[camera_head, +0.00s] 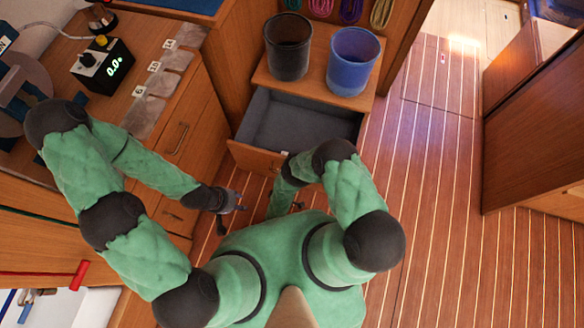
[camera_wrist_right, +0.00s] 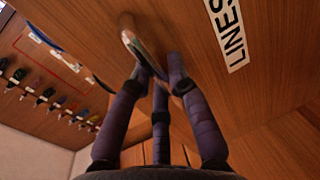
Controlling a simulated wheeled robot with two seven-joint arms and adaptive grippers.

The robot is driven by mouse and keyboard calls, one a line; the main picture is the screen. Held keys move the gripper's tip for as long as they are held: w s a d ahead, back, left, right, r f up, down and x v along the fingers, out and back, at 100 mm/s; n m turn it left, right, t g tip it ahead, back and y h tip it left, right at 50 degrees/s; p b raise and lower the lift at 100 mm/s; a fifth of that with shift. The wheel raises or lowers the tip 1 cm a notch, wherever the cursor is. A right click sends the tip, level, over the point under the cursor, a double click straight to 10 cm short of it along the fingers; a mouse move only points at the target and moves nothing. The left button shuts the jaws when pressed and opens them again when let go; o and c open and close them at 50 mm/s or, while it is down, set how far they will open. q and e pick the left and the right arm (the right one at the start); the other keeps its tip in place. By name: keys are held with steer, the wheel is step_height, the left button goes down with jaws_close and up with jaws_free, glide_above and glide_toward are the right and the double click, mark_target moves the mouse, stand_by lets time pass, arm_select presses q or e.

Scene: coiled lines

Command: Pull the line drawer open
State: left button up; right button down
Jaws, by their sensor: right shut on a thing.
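The line drawer (camera_head: 250,157) stands pulled out below the counter, its grey-lined inside in view and looking empty. Its wooden front carries a "LINES" label (camera_wrist_right: 228,36) in the right wrist view. My right gripper (camera_wrist_right: 158,70) is shut on the drawer's metal handle (camera_wrist_right: 130,40) there; in the head view my right arm hides that grip. My left gripper (camera_head: 233,204) is open and empty, low beside the left cabinet, apart from the drawer.
A black cup (camera_head: 288,48) and a blue cup (camera_head: 353,62) stand on the counter above the drawer. Several coiled lines (camera_head: 350,10) hang behind. The left worktop holds a digital display box (camera_head: 103,66). The plank floor (camera_head: 440,170) is clear at right.

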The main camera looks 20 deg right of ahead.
steer(key=c, duration=1.2)
jaws_free()
steer(key=shift+o, duration=0.2)
steer(key=v, duration=0.7)
steer(key=shift+s, duration=0.25)
steer(key=shift+a, duration=0.2)
